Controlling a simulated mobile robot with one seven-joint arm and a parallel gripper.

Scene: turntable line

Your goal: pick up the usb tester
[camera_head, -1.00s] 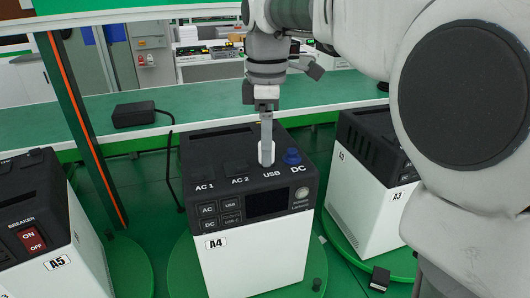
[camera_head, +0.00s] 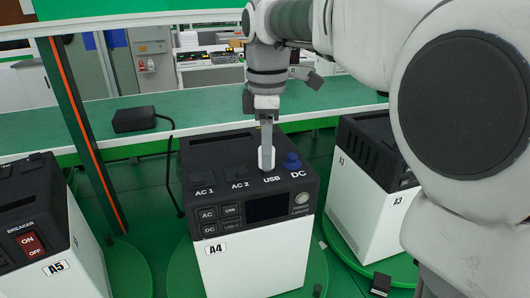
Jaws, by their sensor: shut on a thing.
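The usb tester (camera_head: 266,158) looks like a small white upright piece at the USB position on top of the power unit marked A4 (camera_head: 250,271). My gripper (camera_head: 266,145) points straight down from above and is shut on it. The tester's lower end meets the black top of the unit or sits in its socket; I cannot tell how deep. The jaws are narrow and seen edge-on, so the grip itself is partly hidden.
A blue knob-like plug (camera_head: 291,161) stands close right of the tester, at DC. Unit A3 (camera_head: 360,193) is at right and unit A5 (camera_head: 84,265) at left. A black box (camera_head: 134,119) with a cable lies on the green bench (camera_head: 205,124) behind.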

